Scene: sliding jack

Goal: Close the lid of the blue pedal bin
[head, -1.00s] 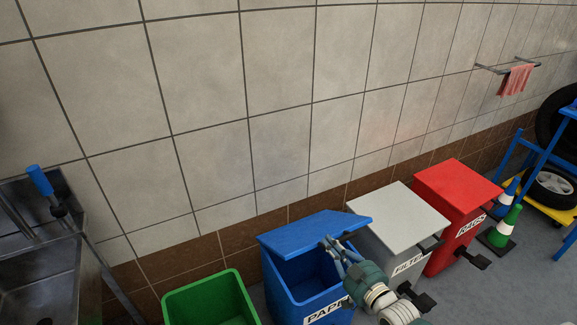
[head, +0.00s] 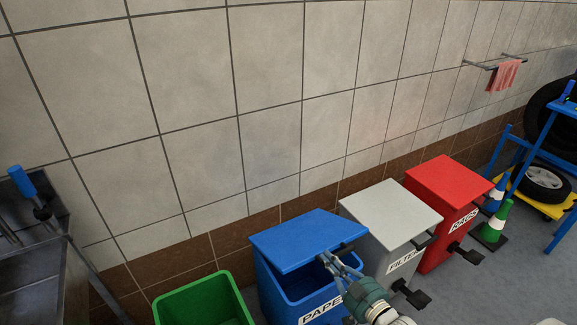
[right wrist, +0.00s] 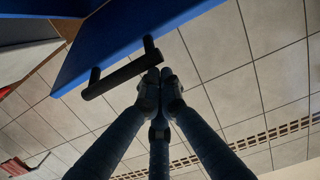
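The blue pedal bin (head: 278,289), labelled PAPER, stands at lower centre in the head view. Its blue lid (head: 305,240) is partly open, tilted above the rim with a dark gap at the front. My right gripper (head: 322,258) is at the lid's front edge, over the bin's opening. In the right wrist view the lid (right wrist: 130,35) shows with its black bar handle (right wrist: 115,80). There the right gripper (right wrist: 160,76) has its fingertips together at one end of the handle; whether they touch it I cannot tell. They hold nothing visible. My left gripper is not in view.
A green open bin (head: 203,303) stands left of the blue bin. A grey bin (head: 392,215) and a red bin (head: 447,190) stand to its right, lids shut, with black pedals in front. A metal sink (head: 35,275) is at far left. The tiled wall is close behind.

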